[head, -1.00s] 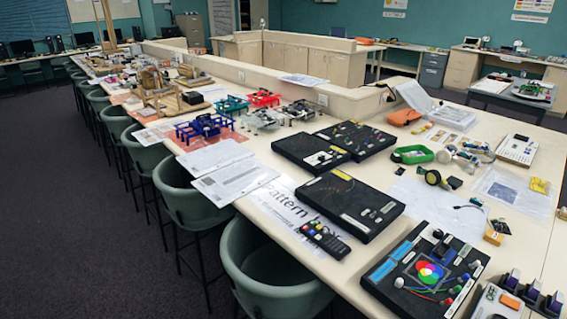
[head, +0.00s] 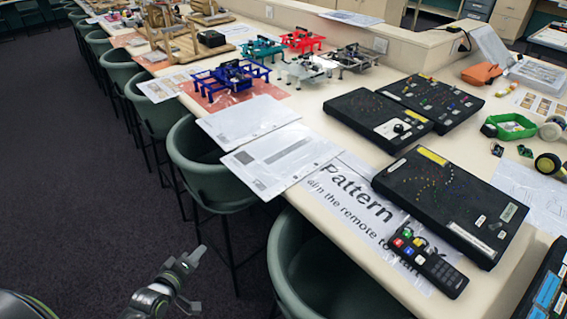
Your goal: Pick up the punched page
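Two pale pages lie at the table's left edge, above the stools. The farther page (head: 247,119) carries faint print. The nearer page (head: 268,170) has a grey printed block and partly covers the "Pattern" sheet. The nearer page's left corner sticks out past the table edge. Punch holes are too small to make out, so I cannot tell which page is punched. My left gripper (head: 198,280) is low at the bottom left, over the floor beside the stools, well short of the pages. Its fingers are apart with nothing between them. My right gripper is out of view.
Green stools (head: 197,160) line the table edge below the pages. A blue frame (head: 228,80) stands behind them. A "Pattern" sheet (head: 345,200), a remote (head: 428,265) and black boxes (head: 450,205) lie to the right. The floor at left is clear.

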